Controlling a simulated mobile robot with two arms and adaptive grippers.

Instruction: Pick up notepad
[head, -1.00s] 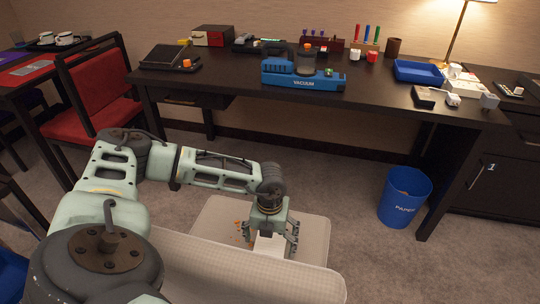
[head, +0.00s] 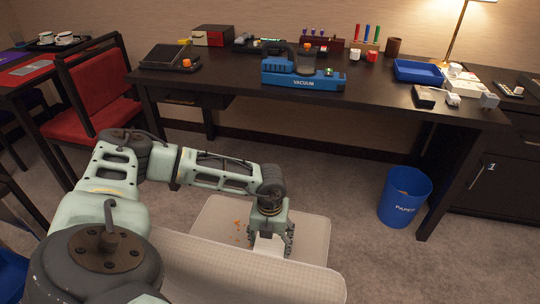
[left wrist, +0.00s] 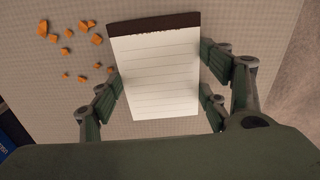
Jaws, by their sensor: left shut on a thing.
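The notepad (left wrist: 158,70) is white and lined with a dark brown top strip, and it fills the middle of the left wrist view. In the head view the notepad (head: 268,245) shows as a white patch on the light seat of a chair or sofa. My left gripper (left wrist: 160,95) has its fingers on both sides of the notepad, shut on its side edges. In the head view my left gripper (head: 270,240) points down over the seat; part of the notepad is hidden by it. My right gripper is not in view.
Several orange crumbs (left wrist: 85,45) lie on the light seat (head: 312,235) left of the notepad. Behind stands a dark desk (head: 370,92) with a blue vacuum (head: 303,80). A blue paper bin (head: 405,197) stands on the carpet at right, and a red chair (head: 100,95) at left.

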